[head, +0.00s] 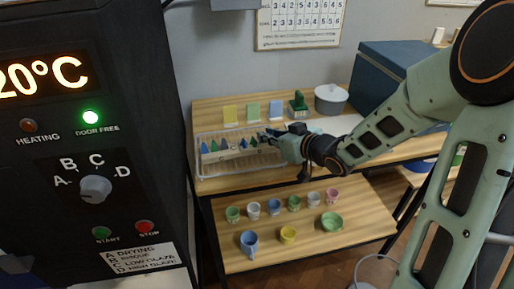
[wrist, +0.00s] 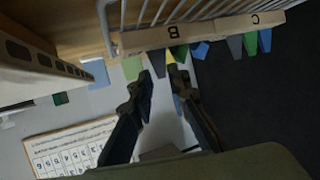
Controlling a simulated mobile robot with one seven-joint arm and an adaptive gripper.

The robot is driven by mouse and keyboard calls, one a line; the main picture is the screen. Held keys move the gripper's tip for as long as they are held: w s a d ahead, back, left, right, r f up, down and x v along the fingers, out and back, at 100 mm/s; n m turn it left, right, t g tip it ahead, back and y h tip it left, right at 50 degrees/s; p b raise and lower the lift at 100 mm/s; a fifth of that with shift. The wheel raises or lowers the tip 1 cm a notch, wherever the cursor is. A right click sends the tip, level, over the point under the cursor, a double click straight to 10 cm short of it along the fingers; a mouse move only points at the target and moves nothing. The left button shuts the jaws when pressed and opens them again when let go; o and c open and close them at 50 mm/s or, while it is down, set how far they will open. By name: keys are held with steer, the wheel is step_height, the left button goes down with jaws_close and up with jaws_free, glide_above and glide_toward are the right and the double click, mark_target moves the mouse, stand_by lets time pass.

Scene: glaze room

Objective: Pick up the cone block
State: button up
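The cone block is a light wooden bar (head: 232,154) with a row of small blue, green and grey cones, sitting in a white wire rack (head: 197,172) on the upper bench. In the wrist view the bar (wrist: 210,31) shows upside down along the top, lettered B and C, with its cones pointing down the picture. My gripper (head: 277,137) is at the right end of the row in the head view. In the wrist view my gripper (wrist: 161,73) has its two fingers apart, close to the cones near B. One finger partly hides a cone; contact cannot be told.
A blue box (head: 385,75) is at right. Small cups (head: 294,203) fill the lower shelf. A dark kiln (head: 90,150) stands at left.

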steer(key=shift+w+a+f, duration=0.1)
steer(key=shift+w+a, duration=0.15)
steer(key=shift+w, duration=0.05)
jaws_close()
